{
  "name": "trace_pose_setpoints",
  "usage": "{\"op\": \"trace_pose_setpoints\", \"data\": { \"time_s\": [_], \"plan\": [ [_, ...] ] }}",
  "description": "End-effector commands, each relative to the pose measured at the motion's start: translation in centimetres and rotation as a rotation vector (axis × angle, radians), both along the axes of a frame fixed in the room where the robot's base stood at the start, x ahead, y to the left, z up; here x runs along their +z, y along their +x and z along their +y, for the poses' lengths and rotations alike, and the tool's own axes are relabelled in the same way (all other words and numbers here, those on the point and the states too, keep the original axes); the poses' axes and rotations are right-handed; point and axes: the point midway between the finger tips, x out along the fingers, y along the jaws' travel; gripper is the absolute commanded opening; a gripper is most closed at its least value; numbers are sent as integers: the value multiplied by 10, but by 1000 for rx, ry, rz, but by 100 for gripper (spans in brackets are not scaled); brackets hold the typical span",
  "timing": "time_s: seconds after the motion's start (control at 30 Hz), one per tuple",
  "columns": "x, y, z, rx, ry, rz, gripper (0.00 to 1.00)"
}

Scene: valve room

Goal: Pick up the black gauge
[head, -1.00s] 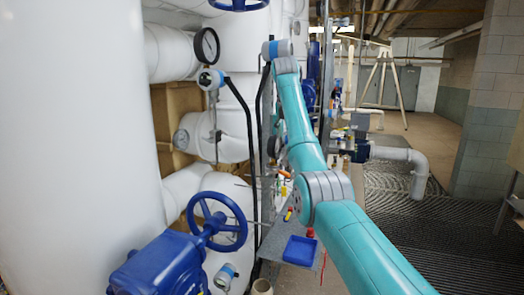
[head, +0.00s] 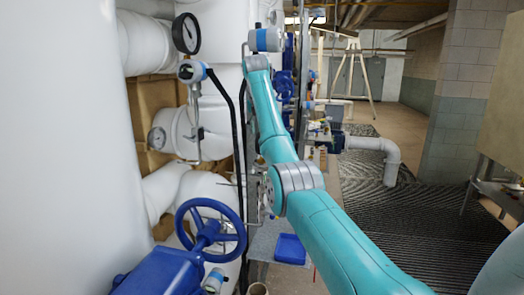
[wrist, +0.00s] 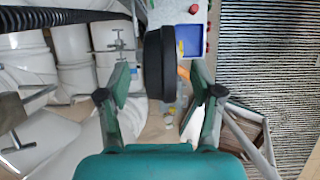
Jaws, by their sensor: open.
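A thick black round gauge (wrist: 158,65) shows nearly edge-on in the wrist view. It is between the two fingers of my gripper (wrist: 158,82), which stand apart on its left and right. A gap shows on each side, wider on the left. I cannot tell how far the gauge lies from the fingertips in depth. In the head view my gripper is not clearly seen behind my arm.
A blue tray (head: 290,249) sits low beside my arm; it also shows in the wrist view (wrist: 190,40). A blue handwheel valve (head: 210,228) and large white pipes stand at left. A grey pipe (head: 375,146) rises at right. Ribbed floor (head: 400,220) there is open.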

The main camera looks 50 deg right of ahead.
Motion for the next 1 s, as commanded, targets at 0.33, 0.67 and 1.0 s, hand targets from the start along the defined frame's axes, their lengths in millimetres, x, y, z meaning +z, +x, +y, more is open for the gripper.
{"op": "trace_pose_setpoints", "data": {
  "time_s": [0.33,0.67,1.0],
  "plan": [
    [-40,5,-11,0,1,1,66],
    [-48,6,-14,0,0,0,61],
    [-47,7,-14,0,-1,-1,8]
  ]
}}
